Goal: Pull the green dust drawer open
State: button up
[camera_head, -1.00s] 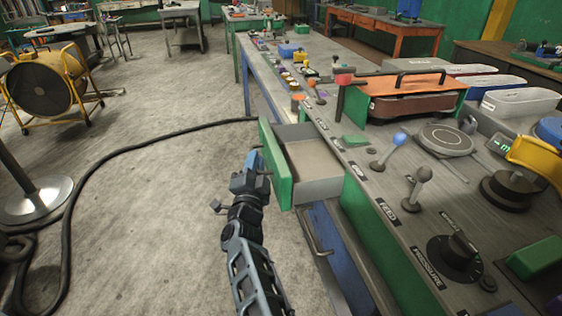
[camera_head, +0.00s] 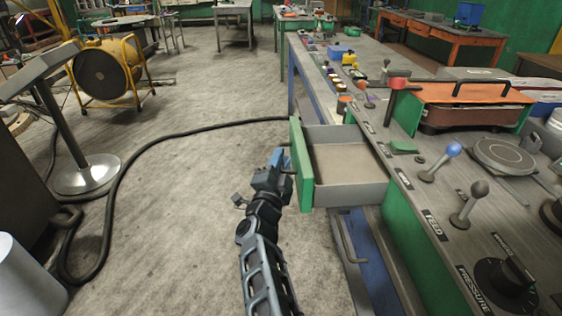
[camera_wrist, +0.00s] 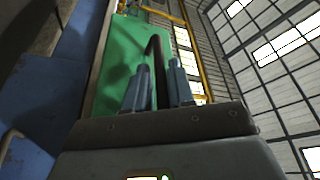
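The dust drawer stands well out from the bench side, with its green front panel (camera_head: 301,166) facing left and its grey tray open on top. The tray looks empty apart from a brownish floor. My gripper (camera_head: 278,158) is at the outer face of the green front. In the wrist view, the green panel (camera_wrist: 118,62) fills the upper left, and a dark bar handle (camera_wrist: 154,47) stands out from it. The exact contact is hard to see.
The bench top carries a red-knobbed lever (camera_head: 398,84), a blue-knobbed lever (camera_head: 453,150) and a pressure dial (camera_head: 505,275). A black cable (camera_head: 140,150) crosses the floor. A yellow fan (camera_head: 104,72) and a grey pedestal base (camera_head: 86,175) stand left.

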jog(key=p+v, duration=0.1)
jog(key=v, duration=0.7)
dwell(0.5)
